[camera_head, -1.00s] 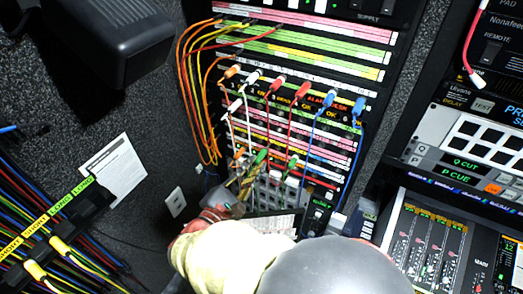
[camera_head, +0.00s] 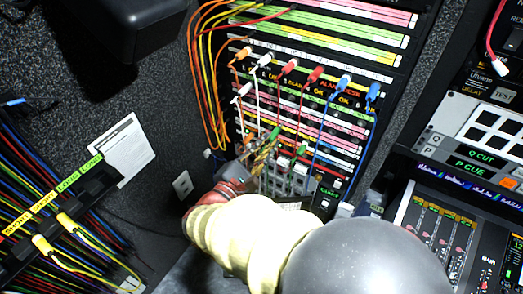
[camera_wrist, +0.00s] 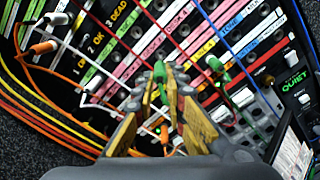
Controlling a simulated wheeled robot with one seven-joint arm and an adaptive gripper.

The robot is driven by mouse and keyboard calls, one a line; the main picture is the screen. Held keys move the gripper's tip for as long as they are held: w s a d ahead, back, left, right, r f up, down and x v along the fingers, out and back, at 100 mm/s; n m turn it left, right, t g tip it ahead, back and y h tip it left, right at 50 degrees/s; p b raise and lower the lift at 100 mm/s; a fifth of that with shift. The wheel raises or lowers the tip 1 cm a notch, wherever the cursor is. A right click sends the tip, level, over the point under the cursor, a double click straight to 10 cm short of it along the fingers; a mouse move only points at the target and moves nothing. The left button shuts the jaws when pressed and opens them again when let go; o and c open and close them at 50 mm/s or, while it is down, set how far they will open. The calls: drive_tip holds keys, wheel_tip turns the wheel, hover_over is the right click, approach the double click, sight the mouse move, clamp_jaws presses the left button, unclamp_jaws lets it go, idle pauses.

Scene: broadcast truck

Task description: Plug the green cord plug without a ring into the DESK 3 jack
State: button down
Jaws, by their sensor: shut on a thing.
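My gripper (camera_wrist: 165,85) is shut on a green cord plug (camera_wrist: 159,72), its yellow fingers on either side of it. The held plug (camera_head: 275,133) also shows in the head view, in front of the lower jack rows. A second green plug (camera_wrist: 215,65) is right of my gripper, apart from it; it also shows in the head view (camera_head: 302,150). I cannot make out a ring on either plug. The jack panel (camera_wrist: 150,45) has rows of dark jacks between coloured label strips. The DESK 3 label is not readable, and the held plug's tip is hidden.
An orange plug (camera_wrist: 43,48) and a white plug (camera_wrist: 57,18) sit at left in the wrist view. Red plugs (camera_head: 290,65) and blue plugs (camera_head: 343,83) sit in an upper row, their cords hanging across the panel. A cable rack (camera_head: 55,210) stands left, a console (camera_head: 440,220) right.

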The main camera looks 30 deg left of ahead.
sight(279, 128)
drive_tip(key=shift+w+d, duration=0.1)
drive_tip(key=shift+w, duration=1.1)
drive_tip(key=shift+b, duration=0.95)
idle(0.8)
drive_tip(key=shift+w+d+b, duration=0.2)
drive_tip(key=shift+w+b, duration=0.5)
drive_tip(key=shift+w, duration=1.3)
drive_tip(key=c, duration=1.8)
unclamp_jaws()
drive_tip(key=shift+o, duration=0.3)
drive_tip(key=s+a, duration=0.1)
drive_tip(key=s, duration=1.1)
